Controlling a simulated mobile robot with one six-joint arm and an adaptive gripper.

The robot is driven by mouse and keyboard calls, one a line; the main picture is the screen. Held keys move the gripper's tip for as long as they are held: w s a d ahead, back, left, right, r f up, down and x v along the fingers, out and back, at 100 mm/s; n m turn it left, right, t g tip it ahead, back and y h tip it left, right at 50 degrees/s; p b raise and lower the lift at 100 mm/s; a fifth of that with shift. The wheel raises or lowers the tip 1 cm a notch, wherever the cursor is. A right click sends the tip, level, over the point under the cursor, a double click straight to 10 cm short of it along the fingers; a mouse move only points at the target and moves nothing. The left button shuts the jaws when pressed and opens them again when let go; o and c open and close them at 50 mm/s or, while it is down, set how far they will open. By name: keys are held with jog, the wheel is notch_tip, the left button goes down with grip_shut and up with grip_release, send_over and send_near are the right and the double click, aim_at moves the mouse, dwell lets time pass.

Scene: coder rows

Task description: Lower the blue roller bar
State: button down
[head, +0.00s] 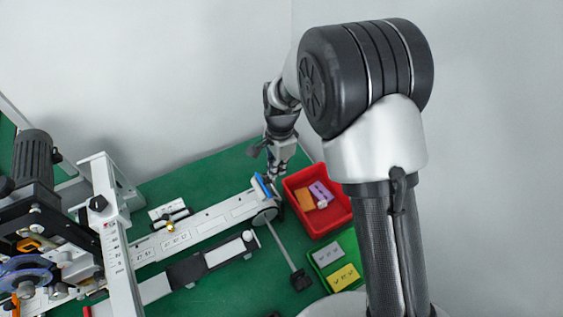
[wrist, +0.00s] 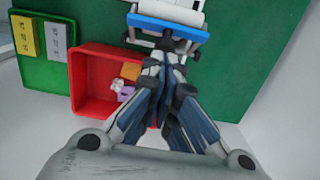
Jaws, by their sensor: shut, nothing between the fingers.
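The blue roller bar (head: 262,186) stands at the right end of the long white conveyor bed in the head view. It also shows at the top of the wrist view as a blue strip (wrist: 166,27) across a white frame. My gripper (head: 276,172) is at this end of the bed, close beside the bar. In the wrist view my gripper (wrist: 170,58) is shut and empty, its fingertips just below the blue bar. I cannot tell whether they touch it. The bar's lower mounting is partly hidden by the fingers.
A red bin (head: 331,215) with orange, purple and white pieces stands right of the bed's end. A green tray (head: 324,272) with a grey and a yellow block lies in front of it. The coder machine (head: 110,240) stands left. A rod (head: 285,248) crosses the green table.

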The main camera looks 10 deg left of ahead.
dwell(0.4)
jog(key=shift+s+a, duration=0.2)
jog(key=shift+a, duration=0.1)
jog(key=shift+s+a+t+h, duration=0.1)
jog(key=shift+t+h, duration=0.2)
jog(key=shift+h, duration=0.1)
